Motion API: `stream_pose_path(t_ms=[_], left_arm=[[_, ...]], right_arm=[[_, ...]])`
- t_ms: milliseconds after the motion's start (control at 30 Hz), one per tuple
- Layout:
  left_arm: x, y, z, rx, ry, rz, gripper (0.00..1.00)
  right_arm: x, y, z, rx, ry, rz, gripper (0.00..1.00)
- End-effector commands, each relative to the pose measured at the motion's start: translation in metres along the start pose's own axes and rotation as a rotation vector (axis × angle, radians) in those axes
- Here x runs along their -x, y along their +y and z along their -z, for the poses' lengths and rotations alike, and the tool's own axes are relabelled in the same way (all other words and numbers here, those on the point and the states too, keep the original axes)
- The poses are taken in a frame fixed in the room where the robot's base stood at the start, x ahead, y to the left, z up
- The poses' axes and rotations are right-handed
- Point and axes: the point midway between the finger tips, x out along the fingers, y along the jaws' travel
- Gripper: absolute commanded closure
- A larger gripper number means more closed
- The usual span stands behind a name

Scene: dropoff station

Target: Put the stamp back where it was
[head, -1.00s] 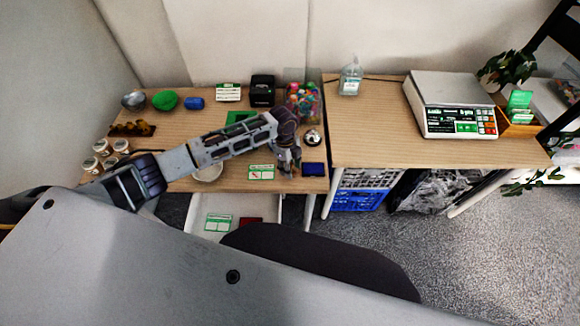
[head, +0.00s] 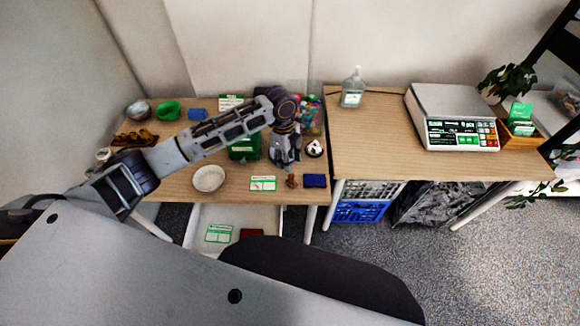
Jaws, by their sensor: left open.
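A small brown stamp (head: 291,181) stands on the front part of the left desk, between a green-and-white card (head: 263,183) and a dark blue ink pad (head: 315,181). My left gripper (head: 284,165) is open and empty, pointing down just above and behind the stamp. It looks apart from the stamp. My right gripper is not in view.
A white bowl (head: 208,178), a bell (head: 314,148) and a jar of colourful items (head: 312,113) stand on the left desk (head: 235,194). Below is an open white drawer (head: 262,217) with a card and a dark red item. A scale (head: 455,118) stands on the right desk, whose front middle is clear.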

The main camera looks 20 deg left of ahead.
Motion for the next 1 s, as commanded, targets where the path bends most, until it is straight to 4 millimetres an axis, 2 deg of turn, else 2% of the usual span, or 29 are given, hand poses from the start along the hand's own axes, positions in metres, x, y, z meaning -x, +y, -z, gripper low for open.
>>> stream_pose_path(t_ms=[100,267,633,1000], left_arm=[[0.011,-0.001,-0.001,0.001,-0.001,0.002,0.59],[0.018,0.0,0.0,0.001,-0.001,0.0,0.59],[0.019,0.0,0.0,0.001,0.0,0.0,0.59],[0.018,0.0,0.0,0.001,0.0,0.0,0.59]], right_arm=[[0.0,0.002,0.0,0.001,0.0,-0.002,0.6],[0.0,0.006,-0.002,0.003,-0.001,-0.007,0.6],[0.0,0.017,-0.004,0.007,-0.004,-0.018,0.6],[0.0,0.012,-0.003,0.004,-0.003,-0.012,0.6]])
